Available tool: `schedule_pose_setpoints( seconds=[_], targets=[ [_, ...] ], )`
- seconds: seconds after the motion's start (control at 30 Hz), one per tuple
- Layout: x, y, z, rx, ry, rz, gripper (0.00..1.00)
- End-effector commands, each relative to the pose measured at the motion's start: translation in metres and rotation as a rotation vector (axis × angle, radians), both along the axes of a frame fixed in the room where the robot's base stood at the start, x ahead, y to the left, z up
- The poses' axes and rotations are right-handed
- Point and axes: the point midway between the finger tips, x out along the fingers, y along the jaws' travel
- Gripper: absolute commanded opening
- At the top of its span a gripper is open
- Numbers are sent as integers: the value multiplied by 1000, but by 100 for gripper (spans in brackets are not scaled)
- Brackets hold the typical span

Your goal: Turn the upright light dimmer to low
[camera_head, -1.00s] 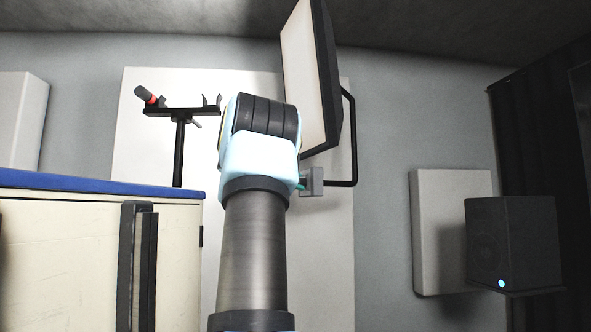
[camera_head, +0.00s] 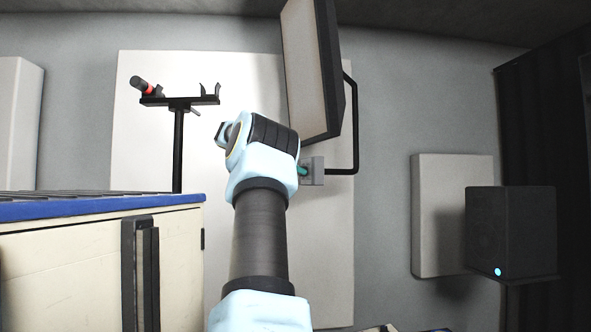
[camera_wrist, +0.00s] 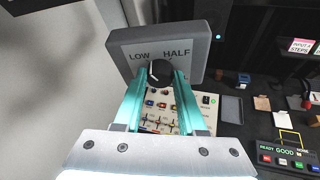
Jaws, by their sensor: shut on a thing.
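The dimmer is a grey box (camera_wrist: 165,48) marked LOW at left and HALF at right in the wrist view, with a round black knob (camera_wrist: 160,73) on its face. A white mark shows on the knob's left part; its exact aim is hard to read. My gripper (camera_wrist: 157,85) has its two teal fingers shut on the knob, one on each side. In the head view, the dimmer box (camera_head: 315,170) sits on the black bracket of an upright light panel (camera_head: 305,70). My wrist hides most of the fingers there. The panel's face looks dull beige.
A black stand (camera_head: 178,140) with a cradle and red-banded handle is at left. A cream cabinet (camera_head: 60,260) with blue edge stands at lower left. A black speaker (camera_head: 512,232) is at right. The wrist view shows a cluttered control panel (camera_wrist: 160,108) behind the fingers.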

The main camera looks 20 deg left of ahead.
Motion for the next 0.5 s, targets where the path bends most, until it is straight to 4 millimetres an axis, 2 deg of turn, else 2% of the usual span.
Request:
schedule_pose_setpoints(
  seconds=[0.2, 0.5],
  targets=[
    [2, 1, -2, -74, 104, -1, 0],
    [2, 1, -1, -124, 168, -1, 0]
  ],
)
